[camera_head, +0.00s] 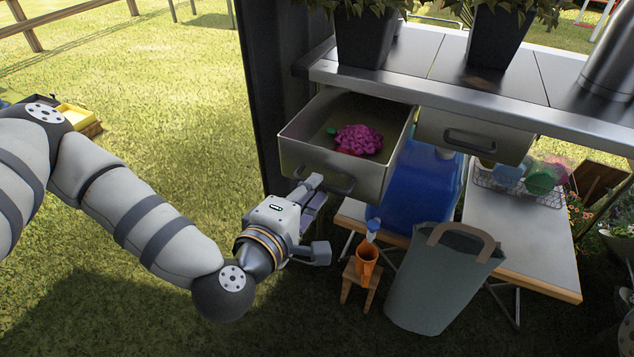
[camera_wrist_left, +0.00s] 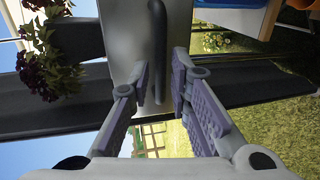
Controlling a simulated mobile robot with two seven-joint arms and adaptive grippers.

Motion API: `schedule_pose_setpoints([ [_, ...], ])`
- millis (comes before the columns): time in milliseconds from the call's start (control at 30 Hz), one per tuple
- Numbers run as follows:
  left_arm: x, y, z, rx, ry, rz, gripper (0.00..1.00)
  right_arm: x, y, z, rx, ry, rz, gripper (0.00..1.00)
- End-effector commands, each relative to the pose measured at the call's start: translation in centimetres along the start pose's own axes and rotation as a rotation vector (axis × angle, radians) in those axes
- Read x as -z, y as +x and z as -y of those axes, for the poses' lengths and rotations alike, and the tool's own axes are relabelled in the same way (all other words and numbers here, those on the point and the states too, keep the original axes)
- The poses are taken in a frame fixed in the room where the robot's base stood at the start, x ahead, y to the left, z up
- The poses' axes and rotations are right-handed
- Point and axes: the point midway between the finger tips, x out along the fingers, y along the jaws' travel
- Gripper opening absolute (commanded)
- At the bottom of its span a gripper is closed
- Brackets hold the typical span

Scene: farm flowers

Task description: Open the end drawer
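The end drawer (camera_head: 372,177) is the left one under the metal counter. It stands pulled out, with its inside showing. A pink, coiled thing (camera_head: 358,139) lies in it. Its dark bar handle (camera_head: 338,184) is on the front face. My left gripper (camera_head: 318,217) is at the left part of this front, close to the handle. In the left wrist view the purple-padded fingers (camera_wrist_left: 161,75) are apart, with the handle (camera_wrist_left: 157,40) showing in the gap between them. I see no finger pressed on it. My right gripper is not in view.
A second drawer (camera_head: 473,139) to the right looks shut. Below are a blue slide-like panel (camera_head: 421,190), a grey-green bag (camera_head: 440,280), an orange watering can (camera_head: 366,264) on a small stool and a side table (camera_head: 515,225). Plants stand on the counter (camera_head: 440,88). Grass lies open at left.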

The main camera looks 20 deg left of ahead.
Motion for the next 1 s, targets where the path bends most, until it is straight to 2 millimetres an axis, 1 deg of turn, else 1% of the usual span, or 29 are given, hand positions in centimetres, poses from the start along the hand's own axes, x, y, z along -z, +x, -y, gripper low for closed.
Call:
schedule_pose_setpoints([
  [33,0.0,-1.1,0.1,0.002,-0.001,0.002,0.18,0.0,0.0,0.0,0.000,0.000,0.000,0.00],
  [100,0.0,-2.6,0.0,0.002,-0.001,0.001,0.18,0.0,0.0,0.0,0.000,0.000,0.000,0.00],
  [233,0.0,-4.3,0.0,0.000,0.000,0.000,0.18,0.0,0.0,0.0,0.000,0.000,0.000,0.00],
  [333,0.0,-4.7,0.0,-0.001,0.000,-0.001,0.18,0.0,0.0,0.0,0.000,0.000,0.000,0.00],
  [667,0.0,-4.6,0.0,-0.001,0.000,-0.001,0.18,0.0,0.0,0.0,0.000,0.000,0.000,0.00],
  [733,-0.4,-4.8,0.3,0.013,0.011,0.014,0.18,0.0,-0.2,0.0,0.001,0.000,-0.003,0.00],
  [767,-1.0,-5.0,0.7,0.032,0.027,0.036,0.18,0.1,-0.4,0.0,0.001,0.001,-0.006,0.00],
  [833,-3.5,-6.3,2.9,0.123,0.100,0.137,0.18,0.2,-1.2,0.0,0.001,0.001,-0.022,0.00],
  [867,-4.9,-7.4,4.4,0.180,0.149,0.200,0.18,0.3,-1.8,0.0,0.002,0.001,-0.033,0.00],
  [900,-6.8,-9.3,6.7,0.268,0.227,0.299,0.18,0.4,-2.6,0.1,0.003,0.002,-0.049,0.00],
  [967,-9.0,-13.2,10.5,0.413,0.361,0.463,0.18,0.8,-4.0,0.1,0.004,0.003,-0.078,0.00],
  [1000,-9.8,-16.2,12.9,0.508,0.456,0.570,0.18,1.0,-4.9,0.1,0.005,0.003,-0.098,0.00],
])
